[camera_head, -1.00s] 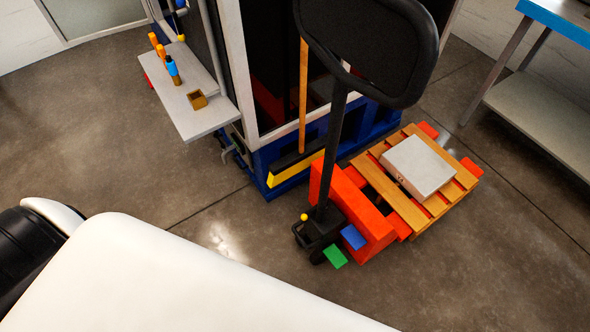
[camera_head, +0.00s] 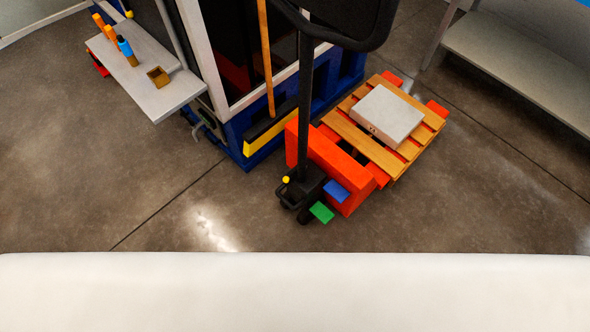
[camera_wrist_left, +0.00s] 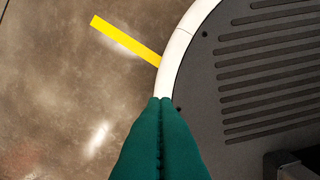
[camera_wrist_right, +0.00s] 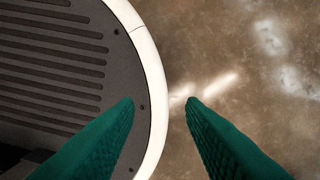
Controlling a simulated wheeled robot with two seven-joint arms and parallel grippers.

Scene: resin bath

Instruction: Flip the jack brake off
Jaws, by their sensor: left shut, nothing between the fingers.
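The orange pallet jack (camera_head: 330,160) stands on the floor right of centre in the head view, its black handle shaft (camera_head: 305,105) rising to a large black loop (camera_head: 345,22). At its foot are a green pedal (camera_head: 321,212) and a blue pedal (camera_head: 337,191), side by side, and a small yellow knob (camera_head: 286,179). I cannot tell which is the brake. My left gripper (camera_wrist_left: 162,101) is shut and empty, above my base and the floor. My right gripper (camera_wrist_right: 161,101) is open and empty. Neither gripper shows in the head view; both are away from the jack.
A wooden pallet (camera_head: 349,130) with a pale box (camera_head: 382,115) sits on the jack's forks. A blue-based cabinet (camera_head: 233,148) with a grey side shelf (camera_head: 160,98) stands behind left. A bench (camera_head: 520,62) is at the right. The floor (camera_head: 190,210) before the jack is clear.

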